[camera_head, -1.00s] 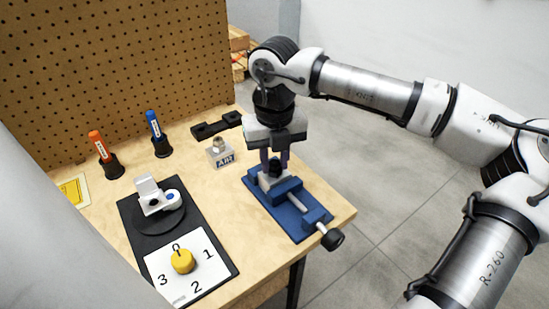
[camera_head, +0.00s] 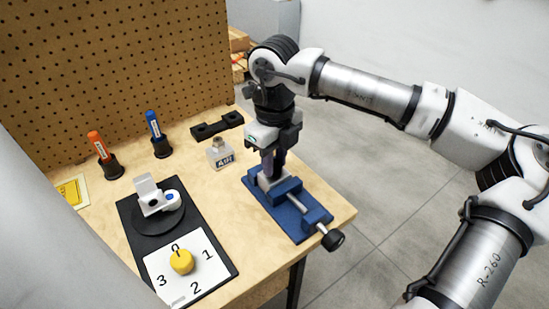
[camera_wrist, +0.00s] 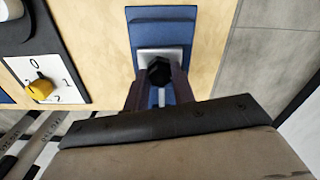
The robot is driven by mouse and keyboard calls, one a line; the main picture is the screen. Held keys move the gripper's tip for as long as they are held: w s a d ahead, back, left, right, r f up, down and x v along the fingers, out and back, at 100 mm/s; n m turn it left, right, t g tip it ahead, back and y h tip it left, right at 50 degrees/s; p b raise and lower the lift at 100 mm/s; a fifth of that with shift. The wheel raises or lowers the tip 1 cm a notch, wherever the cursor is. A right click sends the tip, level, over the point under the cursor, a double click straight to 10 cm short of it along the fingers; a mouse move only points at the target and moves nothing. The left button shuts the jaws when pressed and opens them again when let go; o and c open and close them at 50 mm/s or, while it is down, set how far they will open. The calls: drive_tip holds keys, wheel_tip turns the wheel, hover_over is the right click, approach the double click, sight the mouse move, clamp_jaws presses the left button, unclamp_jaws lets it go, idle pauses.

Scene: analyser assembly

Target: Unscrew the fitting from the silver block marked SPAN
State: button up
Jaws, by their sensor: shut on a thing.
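The silver block (camera_head: 267,182) sits clamped in the blue vise (camera_head: 290,213) near the table's right edge; its marking cannot be read. It also shows in the wrist view (camera_wrist: 145,57). My gripper (camera_head: 272,164) is directly above the block, pointing down, with its fingers shut on the fitting. The fitting (camera_wrist: 159,71) shows in the wrist view as a dark hexagonal head between the two fingers, over the block. In the head view the fingers mostly hide it. Whether its thread is still in the block cannot be seen.
A second silver block (camera_head: 221,158), which looks marked AIR, stands left of the vise. Behind it lies a black holder (camera_head: 217,125). Orange (camera_head: 98,146) and blue (camera_head: 154,126) markers stand in cups. A yellow knob (camera_head: 181,262) is on the dial plate at the front.

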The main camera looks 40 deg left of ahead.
drive_tip(key=n, duration=0.4)
idle(0.3)
drive_tip(key=shift+n, duration=2)
drive_tip(key=shift+n, duration=2)
drive_tip(key=n, duration=0.4)
